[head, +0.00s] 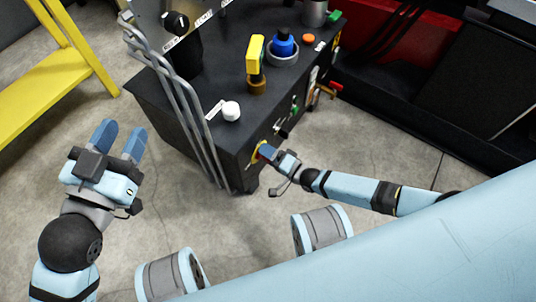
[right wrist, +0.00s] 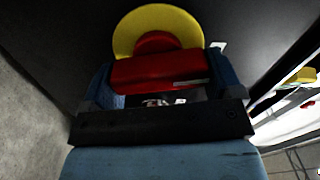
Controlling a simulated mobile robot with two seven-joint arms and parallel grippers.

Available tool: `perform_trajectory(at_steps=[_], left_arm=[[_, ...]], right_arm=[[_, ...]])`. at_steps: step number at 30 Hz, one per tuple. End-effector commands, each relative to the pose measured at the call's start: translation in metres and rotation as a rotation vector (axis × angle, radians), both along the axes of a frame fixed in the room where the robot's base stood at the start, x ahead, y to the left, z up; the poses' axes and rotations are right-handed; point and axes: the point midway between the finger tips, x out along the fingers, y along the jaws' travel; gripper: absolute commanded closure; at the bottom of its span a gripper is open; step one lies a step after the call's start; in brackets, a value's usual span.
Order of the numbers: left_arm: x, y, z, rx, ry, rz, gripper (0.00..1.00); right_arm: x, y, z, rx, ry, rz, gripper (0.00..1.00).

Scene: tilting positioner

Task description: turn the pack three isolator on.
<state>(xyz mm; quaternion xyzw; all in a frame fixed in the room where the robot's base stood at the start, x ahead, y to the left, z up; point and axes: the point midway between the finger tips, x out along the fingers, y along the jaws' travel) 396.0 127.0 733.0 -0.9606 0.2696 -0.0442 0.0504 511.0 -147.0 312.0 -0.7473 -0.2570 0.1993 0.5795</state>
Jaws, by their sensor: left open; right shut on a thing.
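The isolator is a red handle (right wrist: 160,71) on a round yellow plate (right wrist: 128,35), mounted on the dark side face of the cabinet. In the right wrist view the red handle lies crosswise between the two blue fingers of my right gripper (right wrist: 155,88), which is shut on it. In the head view my right gripper (head: 265,152) is at the lower front corner of the cabinet, and a bit of the yellow plate (head: 254,158) shows beside it. I cannot read the label by the handle. My left gripper (head: 119,140) is open and empty above the floor, left of the cabinet.
The dark cabinet (head: 160,100) carries a white knob (head: 231,110), a yellow block (head: 255,54), a blue knob (head: 284,44) and an orange button (head: 308,38) on top. Grey conduits (head: 181,100) run down its left side. A yellow frame (head: 45,85) stands at far left. The floor between is clear.

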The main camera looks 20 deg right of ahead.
Motion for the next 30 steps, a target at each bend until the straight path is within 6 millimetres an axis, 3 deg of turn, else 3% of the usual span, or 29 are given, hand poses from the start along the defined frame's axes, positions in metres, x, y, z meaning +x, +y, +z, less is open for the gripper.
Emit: perform_trajectory(at_steps=[13,30], left_arm=[[0.0034,0.0021,0.0055,0.021,-0.064,0.004,0.57],[0.0028,0.0029,0.0037,0.032,-0.066,0.003,0.57]], right_arm=[[-0.0003,-0.0004,-0.0029,0.182,0.142,0.001,0.39],[-0.0003,-0.0003,-0.0025,0.213,0.166,0.000,0.39]])
